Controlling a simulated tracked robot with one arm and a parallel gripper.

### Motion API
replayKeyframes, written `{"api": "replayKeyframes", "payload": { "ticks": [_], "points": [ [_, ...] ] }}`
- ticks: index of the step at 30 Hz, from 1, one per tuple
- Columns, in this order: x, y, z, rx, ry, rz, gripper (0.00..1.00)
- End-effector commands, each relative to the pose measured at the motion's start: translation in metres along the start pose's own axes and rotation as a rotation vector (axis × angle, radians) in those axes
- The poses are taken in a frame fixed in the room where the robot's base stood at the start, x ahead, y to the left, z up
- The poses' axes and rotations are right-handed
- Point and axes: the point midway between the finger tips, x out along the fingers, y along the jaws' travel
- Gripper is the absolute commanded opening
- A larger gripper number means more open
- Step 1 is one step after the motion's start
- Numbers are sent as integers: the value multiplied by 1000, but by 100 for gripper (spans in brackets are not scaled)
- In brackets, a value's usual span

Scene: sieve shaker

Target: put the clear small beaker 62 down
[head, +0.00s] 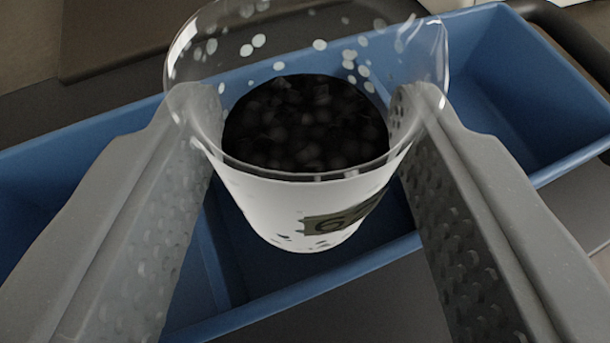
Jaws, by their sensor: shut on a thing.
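The clear small beaker 62 (300,205) is in the middle of the head view. It has a clear upper wall with pale spots, a white lower part and a dark label whose number is only partly readable. Dark, lumpy material fills its lower part. My gripper (305,120) is shut on the beaker, with one grey finger on each side. The beaker is above a blue compartmented tray (375,265). I cannot tell whether its base touches the tray.
The blue tray runs across the view, with an empty compartment at the right and part of another at the left. Dark surfaces lie behind it, and a grey surface shows in front of it. A small pale object (565,2) is cut off at the top right.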

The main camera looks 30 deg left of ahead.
Motion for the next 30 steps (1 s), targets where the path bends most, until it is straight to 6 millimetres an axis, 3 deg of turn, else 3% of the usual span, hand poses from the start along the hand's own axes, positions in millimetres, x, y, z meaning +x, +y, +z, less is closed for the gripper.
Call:
{"api": "replayKeyframes", "payload": {
  "ticks": [8,9,11,12,23,30],
  "points": [
    [0,1,1,1,0,2,1],
    [1,1,1,1,0,1,47],
    [0,1,1,1,0,2,64],
    [0,1,1,1,0,2,66],
    [-3,1,-1,0,-1,2,66],
    [-34,1,-1,1,-4,5,66]
  ]
}}
